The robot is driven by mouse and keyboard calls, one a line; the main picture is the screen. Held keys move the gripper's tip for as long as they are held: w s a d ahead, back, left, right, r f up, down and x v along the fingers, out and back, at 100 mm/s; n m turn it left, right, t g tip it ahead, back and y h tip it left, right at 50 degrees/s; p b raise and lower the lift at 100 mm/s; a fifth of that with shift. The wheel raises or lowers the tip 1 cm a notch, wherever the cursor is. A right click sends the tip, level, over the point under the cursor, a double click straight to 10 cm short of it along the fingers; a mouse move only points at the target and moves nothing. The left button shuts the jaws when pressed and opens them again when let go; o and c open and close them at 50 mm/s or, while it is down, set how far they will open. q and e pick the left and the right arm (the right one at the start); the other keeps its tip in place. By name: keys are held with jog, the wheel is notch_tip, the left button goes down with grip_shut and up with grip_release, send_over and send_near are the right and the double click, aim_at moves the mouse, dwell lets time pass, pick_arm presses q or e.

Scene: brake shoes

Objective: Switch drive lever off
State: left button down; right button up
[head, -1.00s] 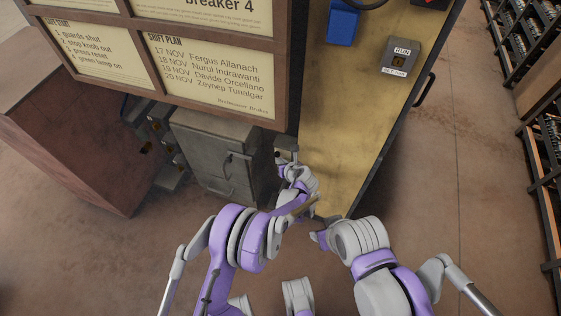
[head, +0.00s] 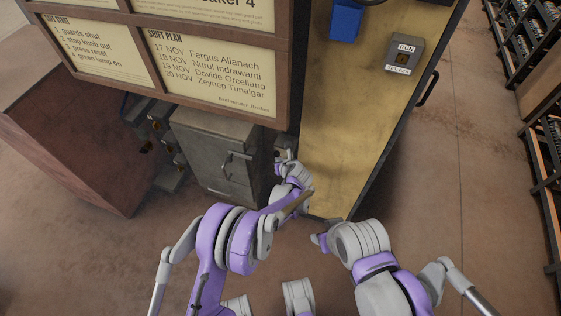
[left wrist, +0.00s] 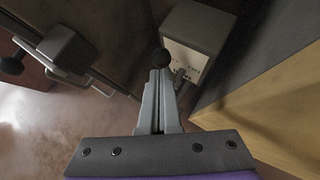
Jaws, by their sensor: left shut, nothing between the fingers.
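In the left wrist view a black ball knob (left wrist: 162,58), which looks like a lever's end, shows right at the tips of my left gripper (left wrist: 159,75). The fingers are together with nothing held between them; I cannot tell whether they touch the knob. In the head view my left gripper (head: 284,158) reaches the narrow gap between the grey cabinet and the yellow bench top. My right arm comes in from the right; its fingers are not clear.
The grey cabinet (head: 218,160) stands left of my left gripper, under the framed notice board (head: 285,60). The yellow bench top (head: 345,130) is mostly bare, with a RUN switch box (head: 404,55) and a blue block (head: 345,20). Open floor lies to the right.

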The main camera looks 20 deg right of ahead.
pick_arm(q)
jog(key=shift+g+h, duration=0.4)
jog(key=shift+w+a+f+b, duration=0.2)
jog(key=shift+w+a+b, duration=0.4)
jog(key=shift+a+b, duration=0.4)
jog(key=shift+w+a+f+b, duration=0.2)
jog(key=shift+w+a+b, duration=0.45)
jog(key=shift+b, duration=0.55)
pick_arm(e)
jog(key=shift+w+f, duration=0.2)
jog(key=shift+f, duration=1.1)
jog(key=shift+w+f, duration=0.15)
jog(key=shift+f, duration=1.15)
pick_arm(q)
jog(key=shift+a, duration=0.1)
jog(key=shift+s, duration=0.15)
